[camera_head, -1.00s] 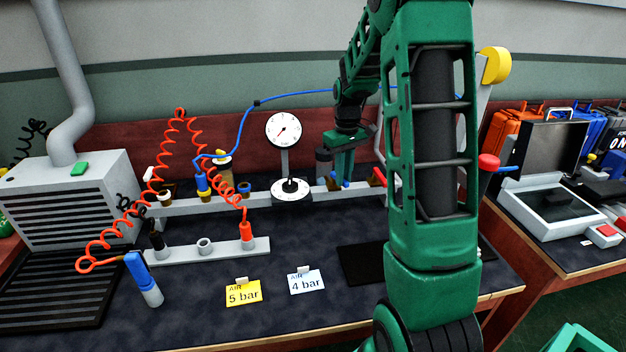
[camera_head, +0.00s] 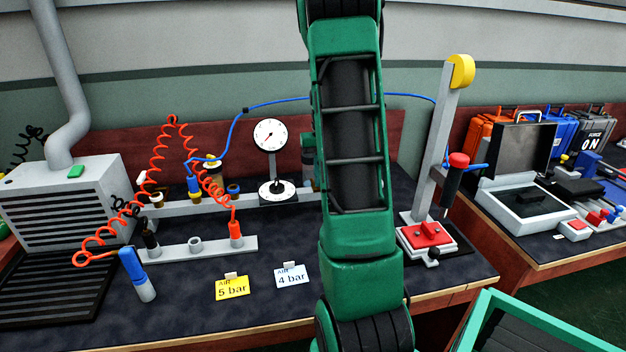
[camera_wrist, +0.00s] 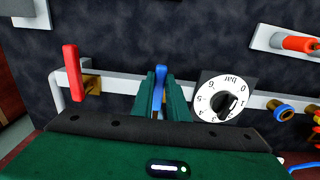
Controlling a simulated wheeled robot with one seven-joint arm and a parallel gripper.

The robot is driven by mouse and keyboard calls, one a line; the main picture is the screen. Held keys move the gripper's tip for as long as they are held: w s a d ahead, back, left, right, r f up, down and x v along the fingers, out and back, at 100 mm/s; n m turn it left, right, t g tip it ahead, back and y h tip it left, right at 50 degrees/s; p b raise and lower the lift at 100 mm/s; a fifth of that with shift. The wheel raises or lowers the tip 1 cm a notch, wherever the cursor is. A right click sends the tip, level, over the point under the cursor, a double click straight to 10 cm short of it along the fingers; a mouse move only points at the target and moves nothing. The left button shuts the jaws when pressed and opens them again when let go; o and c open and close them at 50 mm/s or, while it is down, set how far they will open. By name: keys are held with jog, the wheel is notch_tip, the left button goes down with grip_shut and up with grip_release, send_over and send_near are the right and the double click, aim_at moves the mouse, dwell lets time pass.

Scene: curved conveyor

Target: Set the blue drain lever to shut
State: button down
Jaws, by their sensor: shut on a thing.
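The blue drain lever (camera_wrist: 159,83) shows in the wrist view, upright in the picture between the two green fingers of my gripper (camera_wrist: 157,88). The fingers are shut on it. A bit of brass fitting shows at its foot, on the pale pipe rail (camera_wrist: 125,83). In the head view my arm hides both the lever and my gripper. The lever's exact angle against its valve cannot be told.
A red lever (camera_wrist: 71,70) stands left of my gripper in the wrist view, and a regulator dial (camera_wrist: 226,100) close to its right. In the head view a round gauge (camera_head: 269,135) and a red-topped press (camera_head: 425,238) flank my arm.

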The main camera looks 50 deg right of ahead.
jog(key=shift+w+d, duration=0.1)
jog(key=c, duration=1.7)
grip_release()
jog(key=shift+r, duration=0.1)
notch_tip(320, 180, up, 10)
jog(key=shift+r, duration=0.25)
